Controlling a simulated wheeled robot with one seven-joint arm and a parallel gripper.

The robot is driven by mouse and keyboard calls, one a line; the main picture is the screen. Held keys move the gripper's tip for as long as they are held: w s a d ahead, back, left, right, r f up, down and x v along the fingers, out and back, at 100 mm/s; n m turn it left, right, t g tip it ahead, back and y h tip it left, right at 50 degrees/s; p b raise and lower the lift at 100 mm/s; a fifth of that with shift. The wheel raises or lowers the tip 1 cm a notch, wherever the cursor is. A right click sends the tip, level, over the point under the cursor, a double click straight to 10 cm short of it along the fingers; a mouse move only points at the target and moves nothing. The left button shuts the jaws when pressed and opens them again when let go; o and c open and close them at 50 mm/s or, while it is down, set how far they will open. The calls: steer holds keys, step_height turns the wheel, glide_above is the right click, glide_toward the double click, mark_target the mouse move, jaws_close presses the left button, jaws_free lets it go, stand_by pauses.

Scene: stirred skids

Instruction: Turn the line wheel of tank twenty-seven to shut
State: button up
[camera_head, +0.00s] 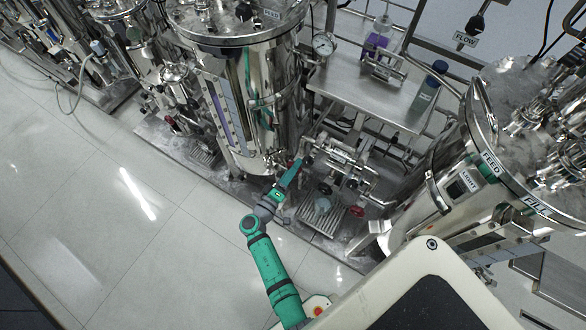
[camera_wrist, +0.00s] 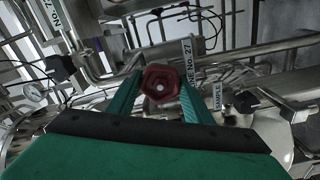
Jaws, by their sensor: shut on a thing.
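A dark red line wheel (camera_wrist: 150,74) sits between the two fingers of my gripper (camera_wrist: 160,92) in the wrist view. The fingers are shut on its rim from both sides. A white label (camera_wrist: 188,63) just right of the wheel reads "No. 27", with its first word partly hidden. In the head view my green gripper (camera_head: 291,174) reaches in at the foot of a tall steel tank (camera_head: 265,105). The wheel is too small or hidden to make out there. How far it is turned cannot be told.
A "SAMPLE" tag (camera_wrist: 217,96) hangs right of the label, near a black handle (camera_wrist: 246,101). Pipes crowd around. In the head view another red wheel (camera_head: 357,211) is low to the right, and a tank marked FEED (camera_head: 493,163) stands further right. The tiled floor (camera_head: 130,220) at left is clear.

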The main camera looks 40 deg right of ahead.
steer(key=shift+s+f, duration=0.1)
steer(key=shift+f, duration=0.05)
steer(key=o, duration=1)
steer(key=shift+w, duration=0.2)
steer(key=v, duration=1.1)
steer(key=shift+o, duration=0.2)
